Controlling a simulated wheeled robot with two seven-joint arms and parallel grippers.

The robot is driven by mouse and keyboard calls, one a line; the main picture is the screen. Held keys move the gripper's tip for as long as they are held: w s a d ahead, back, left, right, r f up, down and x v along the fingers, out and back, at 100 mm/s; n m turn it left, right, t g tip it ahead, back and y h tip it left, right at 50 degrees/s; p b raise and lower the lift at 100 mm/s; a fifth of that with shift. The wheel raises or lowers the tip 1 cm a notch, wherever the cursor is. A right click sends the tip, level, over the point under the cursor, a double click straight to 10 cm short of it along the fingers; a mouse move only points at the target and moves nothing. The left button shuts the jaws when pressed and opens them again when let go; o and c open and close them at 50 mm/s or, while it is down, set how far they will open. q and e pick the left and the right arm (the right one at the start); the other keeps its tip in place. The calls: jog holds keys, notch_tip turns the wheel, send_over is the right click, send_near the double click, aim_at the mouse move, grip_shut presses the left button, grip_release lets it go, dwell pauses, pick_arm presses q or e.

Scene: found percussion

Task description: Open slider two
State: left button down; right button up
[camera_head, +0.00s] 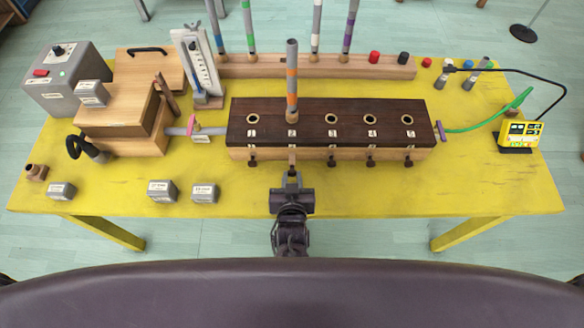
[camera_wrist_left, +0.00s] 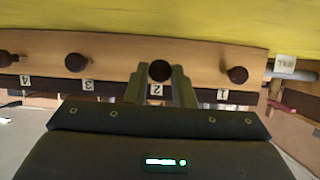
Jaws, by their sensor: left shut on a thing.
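The dark-topped wooden wind chest (camera_head: 312,138) has a row of holes with number labels, and dark slider knobs along its front edge. Slider two's round dark knob (camera_wrist_left: 159,71) sits between the fingers of my left gripper (camera_wrist_left: 160,82), beside the label 2. My left gripper (camera_head: 292,174) is shut on this knob at the chest's front, coming from the near side. The gripper mostly hides the knob in the head view. A grey pipe with orange bands (camera_head: 292,80) stands upright in hole two. My right gripper is not in view.
Neighbouring slider one's knob (camera_head: 253,162) and slider three's knob (camera_head: 331,160) flank the gripper closely. Several grey weights (camera_head: 162,191) lie at the front left. A yellow meter (camera_head: 519,136) stands at the right. The yellow table (camera_head: 450,190) is clear at the front right.

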pick_arm(q)
jog(key=shift+s, duration=0.1)
jog(key=c, duration=1.2)
grip_release()
jog(key=shift+b+v, duration=0.55)
jog(key=shift+v, duration=3.3)
jog(key=shift+s, duration=0.1)
